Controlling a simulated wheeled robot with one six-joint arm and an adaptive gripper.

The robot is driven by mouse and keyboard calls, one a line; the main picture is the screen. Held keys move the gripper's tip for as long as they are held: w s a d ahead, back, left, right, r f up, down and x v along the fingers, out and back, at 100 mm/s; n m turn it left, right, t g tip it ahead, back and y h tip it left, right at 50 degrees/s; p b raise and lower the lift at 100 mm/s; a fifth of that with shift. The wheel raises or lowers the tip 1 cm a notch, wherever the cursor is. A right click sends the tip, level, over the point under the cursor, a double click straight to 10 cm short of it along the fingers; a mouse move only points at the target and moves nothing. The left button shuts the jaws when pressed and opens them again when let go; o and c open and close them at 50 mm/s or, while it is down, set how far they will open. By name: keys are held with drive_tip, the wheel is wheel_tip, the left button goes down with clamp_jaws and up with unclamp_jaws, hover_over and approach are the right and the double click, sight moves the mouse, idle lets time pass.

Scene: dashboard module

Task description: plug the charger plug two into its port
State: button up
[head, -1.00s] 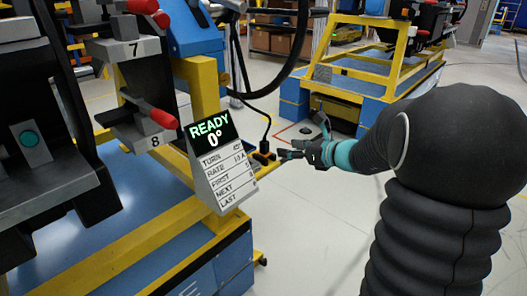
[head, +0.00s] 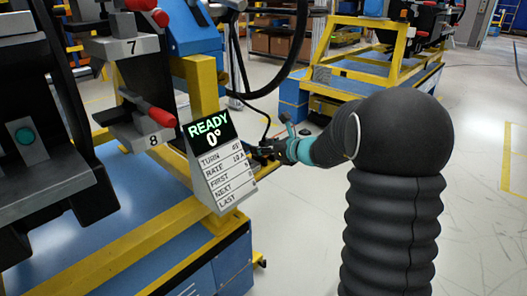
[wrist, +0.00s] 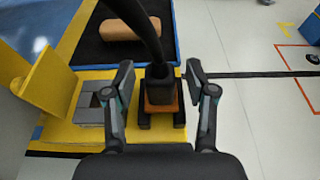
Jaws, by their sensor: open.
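In the wrist view a black charger plug (wrist: 160,88) with an orange-brown band stands upright on a yellow ledge (wrist: 150,134), a thick black cable rising from its top. My gripper (wrist: 159,72) is open, one finger on each side of the plug, with a visible gap on both sides. No number shows on the plug. A grey block with a dark recess (wrist: 91,98) sits left of the left finger; I cannot tell if it is the port. In the head view my gripper (head: 262,151) is just right of the display, and the plug there is mostly hidden.
A sign reading READY 0° (head: 214,165) stands close left of my gripper. A yellow upright plate (wrist: 50,80) is at the left of the ledge. A brown rounded block (wrist: 130,28) lies on a dark mat beyond. Open floor (head: 300,220) lies to the right.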

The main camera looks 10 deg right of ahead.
clamp_jaws()
drive_tip(key=shift+r, duration=0.1)
